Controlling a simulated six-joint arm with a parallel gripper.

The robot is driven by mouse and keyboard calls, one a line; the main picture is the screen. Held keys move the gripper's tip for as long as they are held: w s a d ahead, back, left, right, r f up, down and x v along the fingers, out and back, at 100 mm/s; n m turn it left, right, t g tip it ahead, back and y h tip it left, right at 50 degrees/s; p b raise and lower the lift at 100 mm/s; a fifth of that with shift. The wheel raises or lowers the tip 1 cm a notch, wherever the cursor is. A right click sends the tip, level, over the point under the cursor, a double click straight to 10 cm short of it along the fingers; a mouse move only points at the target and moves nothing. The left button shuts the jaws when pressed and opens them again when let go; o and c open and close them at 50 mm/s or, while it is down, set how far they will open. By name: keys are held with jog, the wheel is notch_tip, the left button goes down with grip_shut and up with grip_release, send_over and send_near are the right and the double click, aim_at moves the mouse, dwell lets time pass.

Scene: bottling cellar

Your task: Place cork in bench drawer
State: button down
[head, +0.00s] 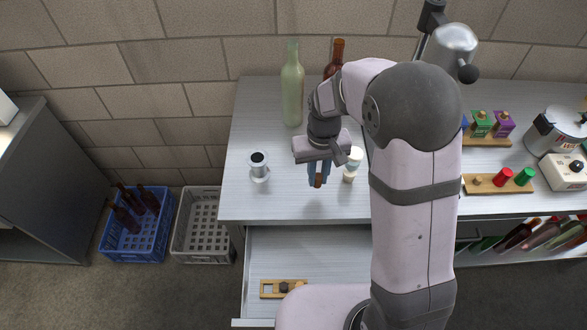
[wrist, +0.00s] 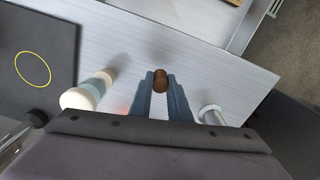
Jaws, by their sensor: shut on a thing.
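My gripper (head: 318,181) is shut on a brown cork (head: 318,180) and holds it over the bench top (head: 262,205), towards its front edge. In the wrist view the cork (wrist: 160,79) sits between the two blue fingertips (wrist: 160,86). The bench drawer (head: 330,260) is pulled open below the bench's front edge, lower in the head view than my gripper. A small wooden holder (head: 268,290) lies in the drawer. My arm hides the drawer's right part.
A metal cup-like piece (head: 259,170) stands left of my gripper and a pale blue and cream piece (head: 351,165) close on its right. A green bottle (head: 292,85) and a brown bottle (head: 336,58) stand behind. Blue (head: 108,238) and grey (head: 180,250) crates are on the floor.

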jog(key=shift+w+a+r, duration=1.1)
jog(key=shift+a+r, duration=0.5)
jog(key=shift+r, duration=1.1)
jog(key=p, duration=0.3)
send_near(304, 188)
jog(key=shift+n, duration=0.4)
jog(key=shift+f, duration=2.75)
jog(key=shift+f, duration=0.1)
jog(key=shift+f+b, duration=0.1)
jog(key=shift+b, duration=0.2)
jog(key=c, duration=1.7)
grip_release()
jog(key=shift+w, duration=0.1)
jog(key=shift+o, duration=0.2)
